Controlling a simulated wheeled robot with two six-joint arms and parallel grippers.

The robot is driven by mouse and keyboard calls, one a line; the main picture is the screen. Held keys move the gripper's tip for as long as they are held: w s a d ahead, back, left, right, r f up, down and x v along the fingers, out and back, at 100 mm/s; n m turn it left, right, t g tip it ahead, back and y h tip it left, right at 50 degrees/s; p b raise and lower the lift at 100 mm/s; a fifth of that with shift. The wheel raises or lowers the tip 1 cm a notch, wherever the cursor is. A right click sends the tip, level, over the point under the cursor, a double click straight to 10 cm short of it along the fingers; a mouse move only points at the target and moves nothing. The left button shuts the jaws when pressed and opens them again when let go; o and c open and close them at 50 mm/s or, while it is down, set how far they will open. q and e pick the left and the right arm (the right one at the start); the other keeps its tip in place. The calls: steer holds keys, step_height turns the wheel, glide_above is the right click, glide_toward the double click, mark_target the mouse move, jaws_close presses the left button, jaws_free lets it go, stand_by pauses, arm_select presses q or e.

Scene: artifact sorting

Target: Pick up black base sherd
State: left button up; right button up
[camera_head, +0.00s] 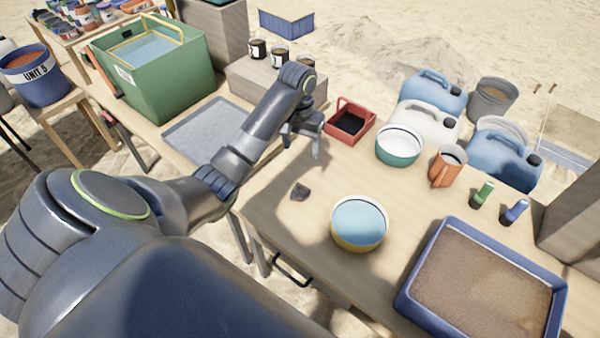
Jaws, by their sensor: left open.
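The black base sherd (300,192) is a small dark piece lying on the wooden table, left of the yellow bowl of water. My left gripper (317,154) is open and empty, pointing down above the table. In the picture it is up and slightly right of the sherd, apart from it. My right gripper is not in view.
A yellow bowl of water (359,223) stands right of the sherd. A red tray (349,121), a teal bowl (399,147) and an orange mug (446,167) stand farther back. A blue sand tray (409,292) sits front right. The wood around the sherd is clear.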

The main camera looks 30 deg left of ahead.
arm_select(q)
steer(key=b, duration=0.8)
glide_above(303, 185)
step_height(303, 185, down, 8)
steer(key=f, duration=0.3)
steer(key=shift+s+f, duration=0.2)
steer(key=shift+f, duration=0.2)
steer(key=f, duration=0.5)
steer(key=shift+w+f+b, duration=0.2)
steer(key=shift+f+b, duration=0.1)
steer(key=shift+c, duration=0.3)
steer(key=c, duration=0.7)
step_height(303, 185, up, 10)
steer(key=shift+r+p, duration=0.1)
steer(key=shift+p, duration=0.55)
